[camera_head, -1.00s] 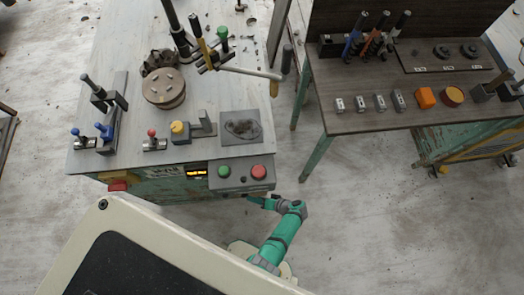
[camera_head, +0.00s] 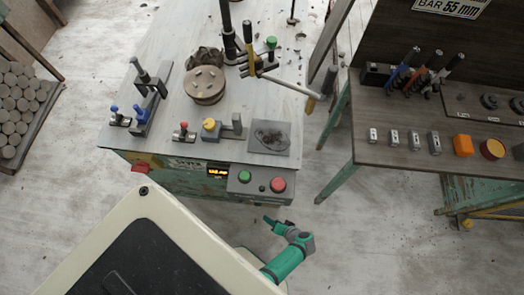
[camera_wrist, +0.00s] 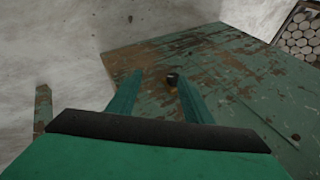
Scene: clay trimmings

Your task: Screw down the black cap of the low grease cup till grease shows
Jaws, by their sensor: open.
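In the wrist view a small round black knob (camera_wrist: 172,78), which looks like the black cap, stands on the worn green side panel (camera_wrist: 225,65) of the machine. The cup under it is too small and dark to make out. My gripper (camera_wrist: 158,76) is open and empty, its two green fingers pointing toward the panel. The knob appears between the fingertips, close to the right one; I cannot tell the gap in depth. In the head view my gripper (camera_head: 270,221) is low, in front of the machine bench, and the knob is not visible.
The machine bench (camera_head: 120,72) carries clamps, a round disc (camera_head: 205,85) and a control box with a green button (camera_head: 245,176) and a red button (camera_head: 278,184). A second table (camera_head: 385,155) stands at right. Bare floor lies between them. Stacked round billets (camera_head: 20,105) stand at far left.

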